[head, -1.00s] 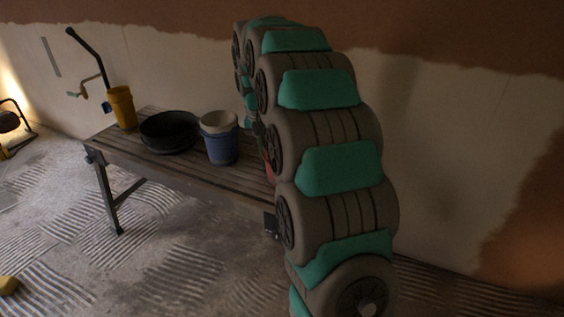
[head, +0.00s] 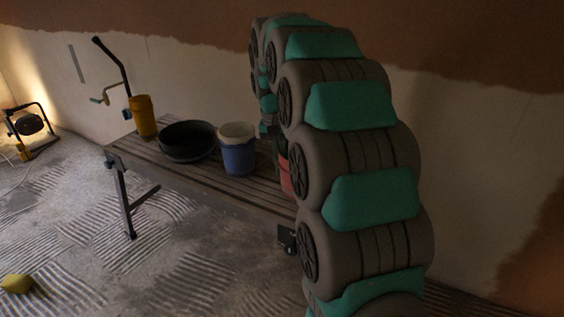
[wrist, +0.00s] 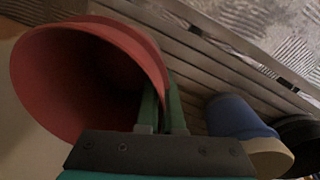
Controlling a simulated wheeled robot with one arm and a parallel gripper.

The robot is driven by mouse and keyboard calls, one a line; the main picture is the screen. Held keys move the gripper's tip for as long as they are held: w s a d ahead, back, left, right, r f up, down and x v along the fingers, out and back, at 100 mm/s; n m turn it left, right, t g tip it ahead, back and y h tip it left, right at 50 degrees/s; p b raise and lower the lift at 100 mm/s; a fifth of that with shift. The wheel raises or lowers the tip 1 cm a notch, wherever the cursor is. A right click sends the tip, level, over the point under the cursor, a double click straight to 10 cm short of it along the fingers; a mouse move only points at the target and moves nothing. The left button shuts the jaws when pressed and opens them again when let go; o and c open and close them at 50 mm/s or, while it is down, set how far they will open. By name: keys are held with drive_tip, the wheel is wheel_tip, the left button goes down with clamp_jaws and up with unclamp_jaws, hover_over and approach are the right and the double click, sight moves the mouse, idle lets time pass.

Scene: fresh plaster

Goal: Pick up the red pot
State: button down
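The red pot (wrist: 145,45) fills the upper left of the wrist view, its dark open mouth towards the camera. In the head view only a red sliver of it (head: 286,174) shows beside my arm, at the bench. My gripper (wrist: 164,95) has its two green fingers close together at the pot's right rim, one against the dark mouth and one outside it. They look closed on the pot's wall. In the head view my arm hides most of the pot and the fingers. Whether the pot still touches the bench cannot be seen.
The slatted bench (head: 215,192) also carries a blue pot with a pale rim (head: 238,155), a wide black bowl (head: 187,142) and a yellow container (head: 143,116). A work lamp (head: 30,125) stands on the floor at left. The ridged floor in front is mostly clear.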

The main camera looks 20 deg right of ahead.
drive_tip(key=s+a+r, duration=0.1)
drive_tip(key=s+a, duration=0.5)
drive_tip(key=s, duration=0.5)
drive_tip(key=shift+s, duration=0.3)
drive_tip(key=shift+s+r, duration=0.1)
idle(0.5)
